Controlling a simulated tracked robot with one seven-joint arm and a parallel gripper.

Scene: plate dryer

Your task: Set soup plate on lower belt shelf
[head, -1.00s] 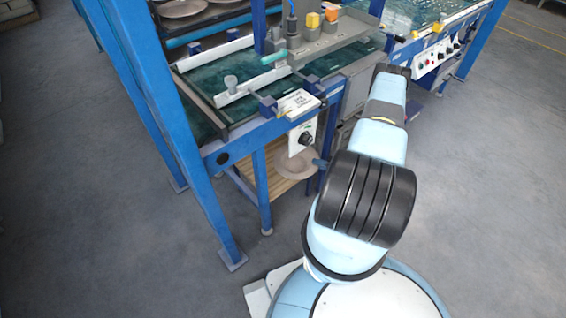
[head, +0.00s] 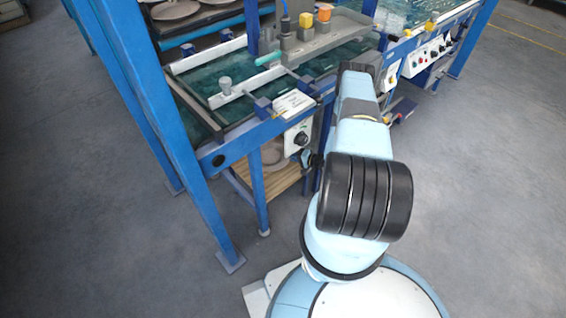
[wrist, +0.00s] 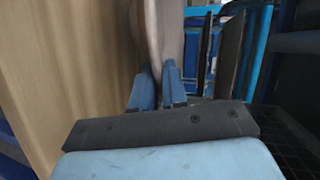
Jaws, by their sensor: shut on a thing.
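The soup plate (head: 275,153) is beige-grey and shows in the head view under the belt frame, partly hidden by a blue leg and the control box. Below it is a wooden shelf (head: 284,181). I cannot tell in the head view whether the plate touches this shelf. My gripper (head: 313,160) is mostly hidden behind my arm, at the plate's right side. In the wrist view, the blue fingers of my gripper (wrist: 157,86) are shut on the plate's edge (wrist: 165,32). The wooden shelf (wrist: 75,75) fills the left of that view.
Blue legs (head: 257,195) stand close around the shelf. A control box (head: 298,138) and the green belt (head: 205,85) are above the plate. Other plates (head: 176,10) lie on an upper rack. Grey floor is clear to the left and right.

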